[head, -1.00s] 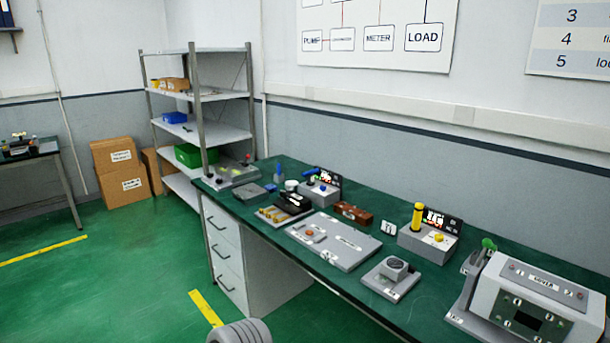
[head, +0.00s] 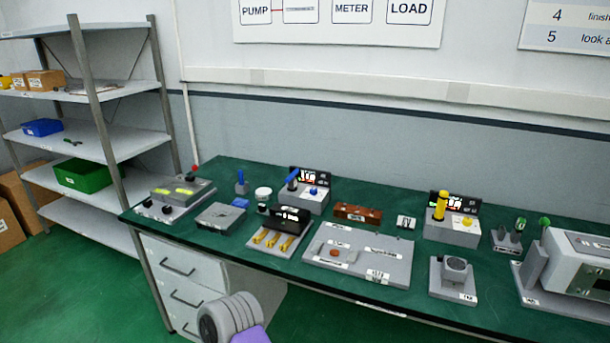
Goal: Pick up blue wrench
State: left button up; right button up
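No blue item clearly has a wrench shape at this size. A blue-handled tool (head: 293,176) leans on a grey box with a lit display, on the green bench (head: 228,263). A smaller upright blue item (head: 241,188) stands to its left near the bench's back edge. A small flat blue piece (head: 241,203) lies just in front of that item. I cannot tell which of these is the wrench. Neither of my grippers shows. A grey ribbed part of mine with a purple piece is at the bottom, in front of the bench.
A yellow-handled tool (head: 440,206) stands at a similar grey box on the right. A black device with brass pieces (head: 281,232), a grey board (head: 358,254) and a grey instrument (head: 575,268) crowd the bench. A shelf (head: 95,143) with blue and green bins stands left.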

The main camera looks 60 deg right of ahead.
aim_at(291, 180)
jog(key=z, duration=0.9)
jog(key=i, duration=1.2)
jog(key=z, duration=1.25)
